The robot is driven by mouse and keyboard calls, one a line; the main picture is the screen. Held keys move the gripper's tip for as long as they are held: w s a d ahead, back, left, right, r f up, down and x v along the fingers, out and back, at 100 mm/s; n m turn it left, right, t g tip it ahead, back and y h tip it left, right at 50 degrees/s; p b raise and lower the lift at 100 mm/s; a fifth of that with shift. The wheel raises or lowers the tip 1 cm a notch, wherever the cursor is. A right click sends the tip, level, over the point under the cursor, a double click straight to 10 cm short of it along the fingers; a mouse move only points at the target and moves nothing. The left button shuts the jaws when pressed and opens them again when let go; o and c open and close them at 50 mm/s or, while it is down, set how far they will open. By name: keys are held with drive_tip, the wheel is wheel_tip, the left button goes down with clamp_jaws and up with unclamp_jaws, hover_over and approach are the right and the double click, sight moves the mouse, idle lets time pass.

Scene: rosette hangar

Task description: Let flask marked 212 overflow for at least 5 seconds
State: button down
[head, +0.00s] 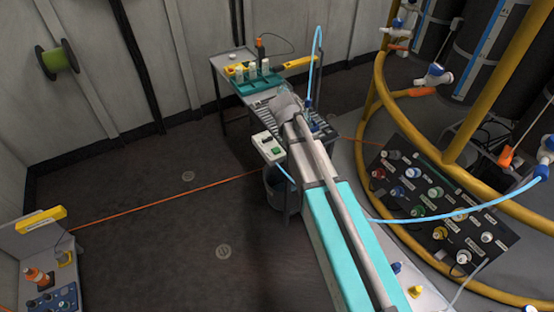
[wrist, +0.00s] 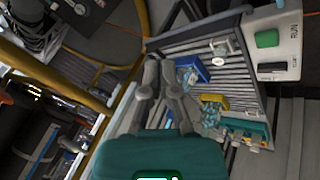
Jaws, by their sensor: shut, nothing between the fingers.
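No marking 212 can be read in either view, so I cannot tell which vessel is that flask. In the wrist view my gripper (wrist: 158,60) is shut and empty over the left part of a slatted grate (wrist: 225,70). A blue part (wrist: 190,70) lies just right of the fingertips, with something pale beside it. A yellow part (wrist: 213,100) with clear pieces is lower on the grate. In the head view my arm reaches to the bench and hides most of the grate. A blue hose (head: 318,50) arches down beside it.
A control box (head: 270,148) with a green button (wrist: 267,39) marked RUN stands at the grate's edge. A teal rack (head: 256,84) holds several white bottles behind it. A black valve panel (head: 435,205) and yellow rails (head: 440,165) stand right.

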sight(279, 148)
drive_tip(key=w+a+f+t+h+b, duration=0.1)
drive_tip(key=w+a+f+t+b, duration=0.2)
drive_tip(key=a, duration=0.8)
drive_tip(key=w+b, duration=0.2)
drive_tip(key=w, duration=0.2)
drive_tip(key=shift+f, duration=0.25)
drive_tip(key=shift+f, duration=0.15)
wheel_tip(279, 148, down, 8)
drive_tip(key=b, duration=0.8)
drive_tip(key=shift+f+b, duration=0.25)
drive_tip(key=shift+b, duration=0.15)
drive_tip(key=shift+f, duration=0.1)
idle(0.3)
drive_tip(key=shift+f+b, duration=0.3)
drive_tip(key=shift+b, duration=0.1)
drive_tip(key=shift+f+b, duration=0.45)
idle(3.3)
